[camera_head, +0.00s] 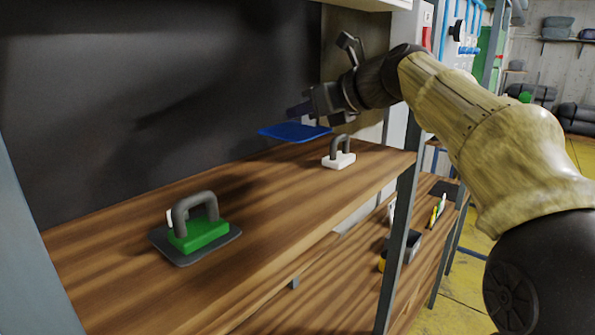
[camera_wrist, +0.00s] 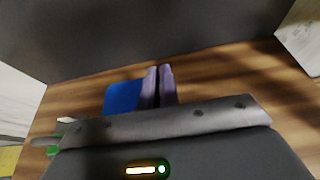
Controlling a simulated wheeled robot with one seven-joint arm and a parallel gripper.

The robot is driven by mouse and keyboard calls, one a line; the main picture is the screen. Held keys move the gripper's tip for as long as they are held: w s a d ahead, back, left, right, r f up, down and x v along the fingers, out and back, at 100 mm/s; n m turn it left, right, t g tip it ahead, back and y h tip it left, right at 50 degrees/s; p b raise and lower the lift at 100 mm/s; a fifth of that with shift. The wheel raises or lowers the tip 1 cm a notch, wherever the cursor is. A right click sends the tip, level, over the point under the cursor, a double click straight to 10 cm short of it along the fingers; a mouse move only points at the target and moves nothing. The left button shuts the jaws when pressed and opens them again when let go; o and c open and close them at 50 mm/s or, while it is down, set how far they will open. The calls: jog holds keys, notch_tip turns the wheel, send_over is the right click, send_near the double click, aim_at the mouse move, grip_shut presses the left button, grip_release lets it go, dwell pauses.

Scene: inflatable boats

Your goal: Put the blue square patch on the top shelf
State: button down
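The blue square patch (camera_head: 290,132) is a thin flat blue sheet, held roughly level above the back of the upper wooden shelf (camera_head: 290,205), in front of the dark back panel. My gripper (camera_head: 298,110) is just above it, with its purple fingers close together. In the wrist view, the blue patch (camera_wrist: 122,97) shows to the left of the nearly closed fingertips (camera_wrist: 159,70), partly hidden by them. The exact grip point is hidden, but the patch appears raised with the gripper.
On the upper shelf, a green block with a grey handle (camera_head: 200,233) sits on a dark plate at left, and a white block with a handle (camera_head: 339,160) stands at right. Bare wood lies between them. A lower shelf (camera_head: 330,290) holds small items. A grey post (camera_head: 400,235) stands in front.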

jog(key=shift+w, duration=0.6)
jog(key=shift+s+r, duration=0.15)
jog(key=shift+s, duration=0.3)
send_over(303, 173)
jog(key=shift+f, duration=3)
jog(key=shift+a, duration=0.1)
jog(key=shift+f, duration=2.1)
jog(key=c, duration=1.6)
grip_release()
jog(key=shift+c, duration=0.2)
